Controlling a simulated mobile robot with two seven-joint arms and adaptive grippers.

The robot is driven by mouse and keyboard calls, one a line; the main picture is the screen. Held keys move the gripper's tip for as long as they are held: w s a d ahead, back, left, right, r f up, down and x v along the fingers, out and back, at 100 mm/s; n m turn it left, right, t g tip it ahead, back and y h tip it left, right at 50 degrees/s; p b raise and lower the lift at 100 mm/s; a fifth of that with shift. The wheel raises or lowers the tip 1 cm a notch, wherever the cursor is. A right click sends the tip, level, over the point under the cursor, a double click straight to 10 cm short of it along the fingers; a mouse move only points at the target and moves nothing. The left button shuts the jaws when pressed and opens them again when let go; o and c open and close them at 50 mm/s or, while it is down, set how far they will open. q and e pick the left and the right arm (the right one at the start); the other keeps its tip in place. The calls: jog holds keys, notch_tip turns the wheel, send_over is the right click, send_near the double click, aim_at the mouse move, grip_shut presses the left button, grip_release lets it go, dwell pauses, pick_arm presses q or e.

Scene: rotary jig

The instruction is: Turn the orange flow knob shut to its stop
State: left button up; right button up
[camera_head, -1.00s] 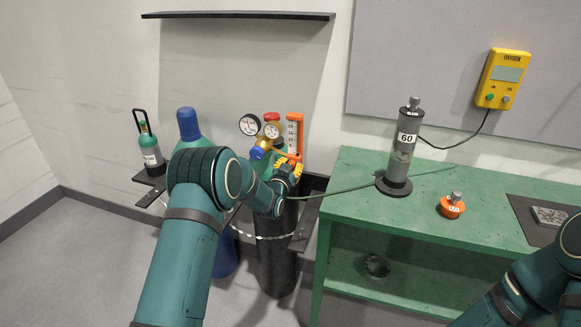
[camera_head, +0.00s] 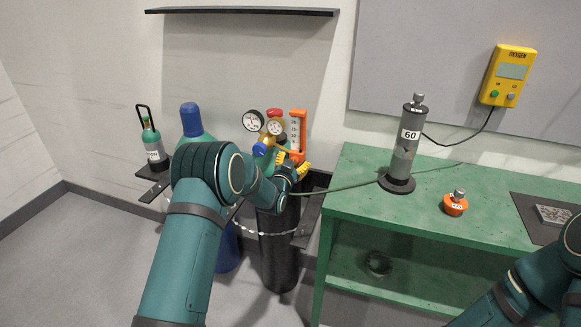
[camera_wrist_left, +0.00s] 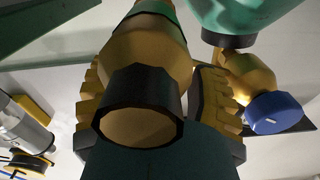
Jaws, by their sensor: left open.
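The orange flowmeter frame (camera_head: 303,131) with its white scale stands upright beside the gauges. The orange flow knob itself I cannot make out apart from it; my gripper covers the area below. My left gripper (camera_head: 292,165) is open just under the flowmeter, its yellow fingers apart. In the left wrist view, the yellow fingers of the left gripper (camera_wrist_left: 150,105) lie on both sides of a brass-coloured round part with a dark ring (camera_wrist_left: 142,105). I cannot tell whether they touch it. My right arm enters at the lower right; its gripper is out of frame.
A blue knob (camera_head: 259,149) and two gauges (camera_head: 253,121) sit close to the left gripper. A green hose (camera_head: 340,187) runs to a grey cylinder marked 60 (camera_head: 404,150) on the green bench (camera_head: 360,170). An orange-based weight (camera_head: 455,204) stands there too.

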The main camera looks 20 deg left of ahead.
pick_arm(q)
jog(key=s, duration=1.1)
jog(key=shift+s+a, duration=0.25)
jog(key=shift+s, duration=0.15)
jog(key=s+d+f+n+g, duration=0.1)
jog(key=s+d+f+g, duration=0.15)
jog(key=s+f, duration=0.3)
jog(key=s+d+f+n+g+h, duration=0.1)
jog(key=s+d+f+g, duration=0.1)
jog(key=s+f+g, duration=0.3)
jog(key=s+d+f+n+g, duration=0.1)
jog(key=s+d+f+g, duration=0.2)
jog(key=f, duration=0.4)
jog(key=s+d+f+n+g+h, duration=0.1)
jog(key=s+d+f+g, duration=0.1)
jog(key=s, duration=0.7)
jog(key=s+d+f+g+h, duration=0.1)
jog(key=s+d+f+g, duration=0.1)
jog(key=s, duration=0.8)
jog(key=shift+d+f+n+g, duration=0.35)
jog(key=shift+d+n+g, duration=0.05)
jog(key=shift+d+g, duration=0.5)
